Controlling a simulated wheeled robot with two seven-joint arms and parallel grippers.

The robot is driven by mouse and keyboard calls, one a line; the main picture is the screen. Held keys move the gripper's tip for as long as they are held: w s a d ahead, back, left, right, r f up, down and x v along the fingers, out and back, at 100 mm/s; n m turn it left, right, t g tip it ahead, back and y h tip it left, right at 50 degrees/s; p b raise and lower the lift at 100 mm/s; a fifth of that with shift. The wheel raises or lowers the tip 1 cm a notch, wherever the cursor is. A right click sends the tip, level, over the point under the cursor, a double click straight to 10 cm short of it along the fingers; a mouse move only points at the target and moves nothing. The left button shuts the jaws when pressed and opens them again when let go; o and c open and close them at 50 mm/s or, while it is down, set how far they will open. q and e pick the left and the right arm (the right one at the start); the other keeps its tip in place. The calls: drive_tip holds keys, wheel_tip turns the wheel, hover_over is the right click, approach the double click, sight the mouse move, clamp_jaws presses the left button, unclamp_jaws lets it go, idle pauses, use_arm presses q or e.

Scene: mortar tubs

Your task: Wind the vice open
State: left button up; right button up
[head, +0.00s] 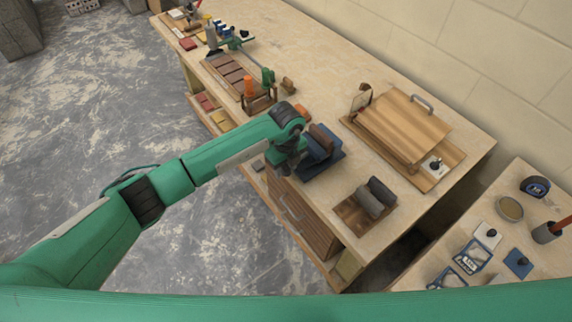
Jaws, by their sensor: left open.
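The vice appears to be the dark blue piece (333,160) on the workbench, with a brown block in its upper part. My left gripper (284,168) is at the bench's front edge, just left of the vice, pointing down. It is open; its fingers are small and dark here, and I cannot tell whether they touch the vice. The vice's handle and screw are not clear, probably hidden by my gripper and wrist. How far the jaws are apart cannot be told. My right gripper is not in view.
Right of the vice, a wooden board (345,214) carries two dark grey rounded pieces. Behind is a wooden box with a metal handle (422,103). An orange-topped item (248,86) stands left. A side table (470,222) holds several small items. Bare bench lies between the vice and the box.

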use_arm(q)
drive_tip(key=shift+f, duration=0.35)
clamp_jaws()
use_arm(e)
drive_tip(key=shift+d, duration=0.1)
use_arm(q)
drive_tip(key=shift+w, duration=0.1)
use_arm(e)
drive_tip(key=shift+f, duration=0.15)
use_arm(q)
drive_tip(key=shift+w+a+g+h+b, duration=0.15)
drive_tip(key=shift+g+h+b, duration=0.65)
drive_tip(key=shift+g+b, duration=0.3)
drive_tip(key=shift+w+a+r+g+h+b, duration=0.1)
drive_tip(key=shift+r+g+h+b, duration=0.05)
drive_tip(key=shift+g+h+b, duration=0.8)
drive_tip(key=shift+r+g+h+b, duration=0.1)
drive_tip(key=shift+g+h+b, duration=0.15)
drive_tip(key=shift+g+b, duration=0.35)
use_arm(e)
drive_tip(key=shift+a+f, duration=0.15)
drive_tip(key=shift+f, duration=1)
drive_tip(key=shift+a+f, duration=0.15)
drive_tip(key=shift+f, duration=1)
use_arm(q)
drive_tip(key=shift+r, duration=0.1)
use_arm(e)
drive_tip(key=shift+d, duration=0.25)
